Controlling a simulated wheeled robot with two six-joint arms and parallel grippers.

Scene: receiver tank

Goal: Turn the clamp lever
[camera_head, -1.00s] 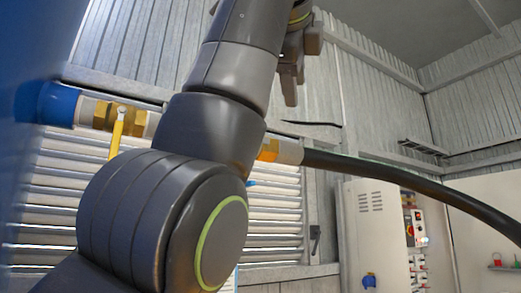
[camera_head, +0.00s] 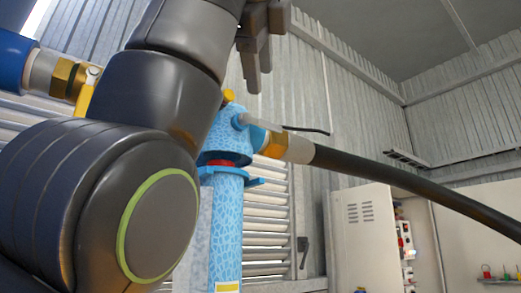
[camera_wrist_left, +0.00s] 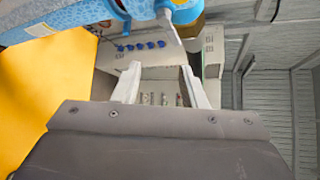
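A blue mottled housing (camera_head: 226,215) with a red ring stands behind my left arm in the head view. A pale grey rod (camera_head: 258,123), possibly the clamp lever, sticks out from its top to the right. My left gripper (camera_head: 258,80) is above and beyond the housing's top, with its fingers pointing down, apart from it. In the left wrist view the two pale fingers (camera_wrist_left: 158,78) stand apart with nothing between them. The blue body (camera_wrist_left: 75,18) crosses the top left there, and a flat grey piece (camera_wrist_left: 168,28) hangs near the top middle. My right gripper is out of view.
A brass valve (camera_head: 66,79) with a yellow handle (camera_head: 84,100) sits on the pipe at left, partly behind my arm. A black hose (camera_head: 400,178) runs off to the right. A pale cabinet (camera_head: 362,235) stands behind. A large yellow surface (camera_wrist_left: 50,85) fills the wrist view's left.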

